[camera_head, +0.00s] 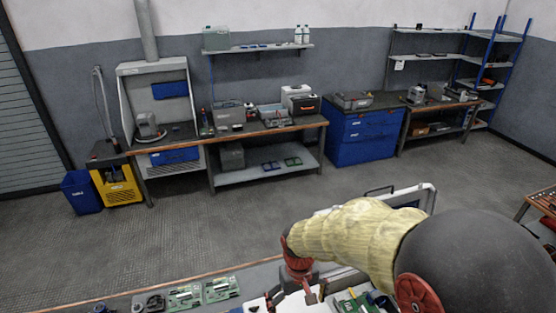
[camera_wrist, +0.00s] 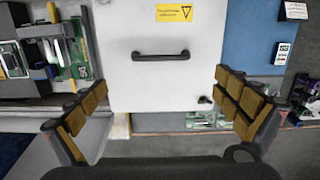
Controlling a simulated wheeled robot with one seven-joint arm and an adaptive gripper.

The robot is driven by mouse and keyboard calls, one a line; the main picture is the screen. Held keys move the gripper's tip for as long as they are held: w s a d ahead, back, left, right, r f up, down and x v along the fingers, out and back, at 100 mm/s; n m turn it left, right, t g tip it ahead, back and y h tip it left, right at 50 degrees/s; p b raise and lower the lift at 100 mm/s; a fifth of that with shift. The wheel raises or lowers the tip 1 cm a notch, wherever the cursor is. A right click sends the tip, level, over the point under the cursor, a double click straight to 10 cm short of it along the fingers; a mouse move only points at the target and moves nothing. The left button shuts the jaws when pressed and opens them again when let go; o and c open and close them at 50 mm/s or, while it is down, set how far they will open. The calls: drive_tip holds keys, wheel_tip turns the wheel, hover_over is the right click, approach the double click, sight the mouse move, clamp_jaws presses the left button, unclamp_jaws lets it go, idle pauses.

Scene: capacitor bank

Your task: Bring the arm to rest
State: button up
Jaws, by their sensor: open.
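My arm reaches in from the lower right of the head view in a yellow sleeve, with a black rounded part and red joints. My gripper (camera_head: 306,285) is low in the head view, above the near bench, and its fingers are hard to make out there. In the wrist view my gripper (camera_wrist: 160,85) is open, its padded fingers wide apart at left and right with nothing held. Beyond the fingers is a white panel (camera_wrist: 150,88) with a black handle (camera_wrist: 160,56) and a yellow warning label (camera_wrist: 174,12). I cannot tell how far off the panel is.
Green circuit boards (camera_head: 221,289) lie on the near bench (camera_head: 75,306). An open-lidded case (camera_head: 428,197) stands behind my arm. A workbench (camera_head: 262,132), blue drawers (camera_head: 362,155) and shelves line the far wall. The floor (camera_head: 200,225) between is clear.

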drive_tip(key=s+d+r+m+t+b, duration=0.1)
drive_tip(key=s+d+m+t+b, duration=0.2)
drive_tip(key=s+d+b, duration=0.9)
drive_tip(key=t+b, duration=0.3)
drive_tip(key=b, duration=0.7)
drive_tip(key=shift+s+r, duration=0.25)
drive_tip(key=shift+s, duration=0.15)
idle(0.5)
